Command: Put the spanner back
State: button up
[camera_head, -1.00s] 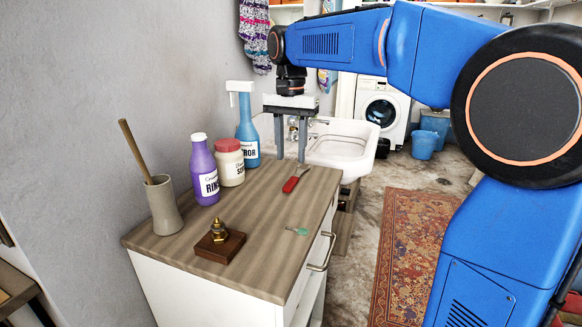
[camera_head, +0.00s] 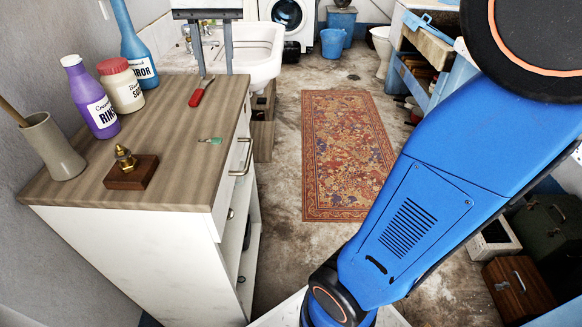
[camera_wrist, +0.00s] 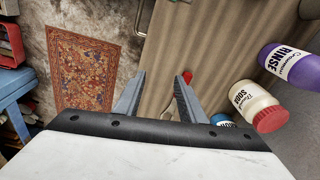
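A red-handled tool with a grey metal end (camera_head: 200,92) lies on the wooden countertop near its far right corner. I cannot tell whether it is the spanner; no other clear spanner shows. My gripper (camera_head: 215,74) points down above the far end of the counter, close to the tool in the picture. Its two grey fingers stand apart with nothing between them. In the wrist view my gripper (camera_wrist: 158,84) is also open, and the tool's red handle (camera_wrist: 187,76) shows beside one finger, partly hidden.
The countertop (camera_head: 185,160) also holds a purple bottle (camera_head: 92,100), a jar (camera_head: 122,88), a blue spray bottle (camera_head: 135,48), a beige pot (camera_head: 50,148), a brass piece on a wooden block (camera_head: 130,170) and a small teal-ended item (camera_head: 210,140). A rug (camera_head: 345,155) lies right.

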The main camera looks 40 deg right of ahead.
jog(key=s+d+f+n+t, duration=0.1)
jog(key=s+d+f+n, duration=0.1)
jog(key=s+f, duration=0.8)
jog(key=s+d+f+n+t, duration=0.2)
jog(key=s+d+f+n, duration=0.1)
jog(key=s+f, duration=0.7)
jog(key=shift+s+d, duration=0.45)
jog(key=shift+s, duration=0.2)
